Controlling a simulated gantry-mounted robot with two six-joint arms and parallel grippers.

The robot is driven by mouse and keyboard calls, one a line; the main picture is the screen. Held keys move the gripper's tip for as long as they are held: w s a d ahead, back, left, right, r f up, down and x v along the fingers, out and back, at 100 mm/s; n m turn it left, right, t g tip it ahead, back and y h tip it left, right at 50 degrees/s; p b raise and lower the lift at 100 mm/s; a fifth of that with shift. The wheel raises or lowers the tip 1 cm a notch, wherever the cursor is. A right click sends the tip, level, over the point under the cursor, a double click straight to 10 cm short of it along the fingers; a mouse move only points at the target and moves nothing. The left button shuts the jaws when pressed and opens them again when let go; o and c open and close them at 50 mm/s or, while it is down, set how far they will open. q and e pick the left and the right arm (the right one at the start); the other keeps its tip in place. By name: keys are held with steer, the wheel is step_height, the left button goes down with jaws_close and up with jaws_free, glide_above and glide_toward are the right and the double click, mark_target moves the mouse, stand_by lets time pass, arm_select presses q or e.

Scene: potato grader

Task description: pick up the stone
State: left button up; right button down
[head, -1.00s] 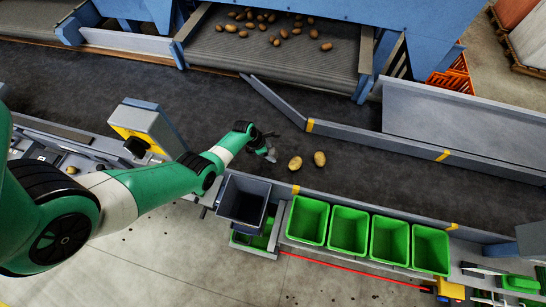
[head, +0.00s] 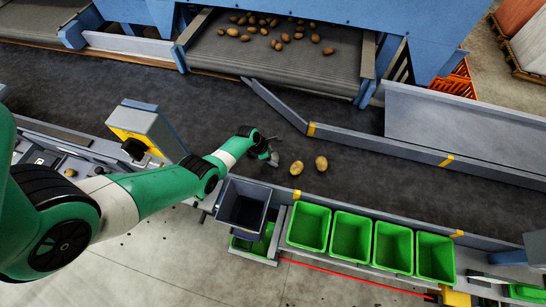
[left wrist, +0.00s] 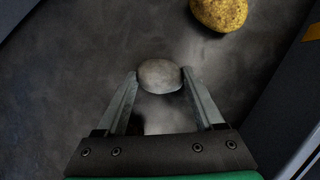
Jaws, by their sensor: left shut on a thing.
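A grey, rounded stone (left wrist: 160,75) sits between the fingertips of my left gripper (left wrist: 160,82) in the left wrist view, with a finger touching each side. The gripper is shut on it. In the head view my left gripper (head: 270,155) is low over the dark belt, left of two potatoes, and the stone is hard to make out there. I cannot tell whether the stone still touches the belt. My right gripper is not in view.
Two potatoes (head: 321,162) lie on the belt (head: 400,180) just right of the gripper; one shows in the left wrist view (left wrist: 220,10). A dark bin (head: 243,205) and several green bins (head: 309,227) stand along the near edge. A grey guide rail (head: 380,145) runs beyond.

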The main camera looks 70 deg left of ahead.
arm_select(q)
steer(key=r+p, duration=0.4)
steer(key=shift+d+r, duration=0.2)
steer(key=shift+r, duration=0.1)
steer(key=s+d+r+p, duration=0.3)
steer(key=d+r+p, duration=0.5)
steer(key=d+p, duration=0.3)
steer(key=shift+s+d+r+p, duration=0.15)
steer(key=shift+s+d+p, duration=0.15)
steer(key=shift+d, duration=0.75)
